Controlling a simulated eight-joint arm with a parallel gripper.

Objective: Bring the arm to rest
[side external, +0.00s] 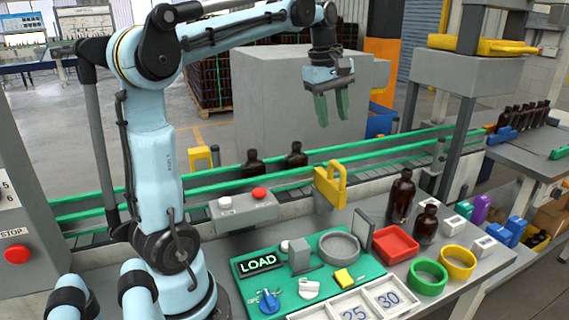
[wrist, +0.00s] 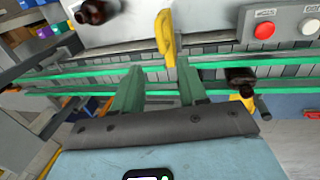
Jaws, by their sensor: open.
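My gripper (side external: 331,108) has two green fingers and hangs from my light blue arm, high above the conveyor side of the bench. The fingers are apart with nothing between them. In the wrist view my gripper (wrist: 157,88) also shows open and empty, with the conveyor below. My arm is raised and stretched out to the right in the side external view.
A conveyor with green rails (side external: 230,182) carries brown bottles (side external: 296,155). A yellow padlock-shaped part (side external: 330,186) stands at its near edge. Two bottles (side external: 401,196) stand on the bench by a red tray (side external: 396,244). A green LOAD board (side external: 285,281) lies in front. A grey block (side external: 280,95) stands behind.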

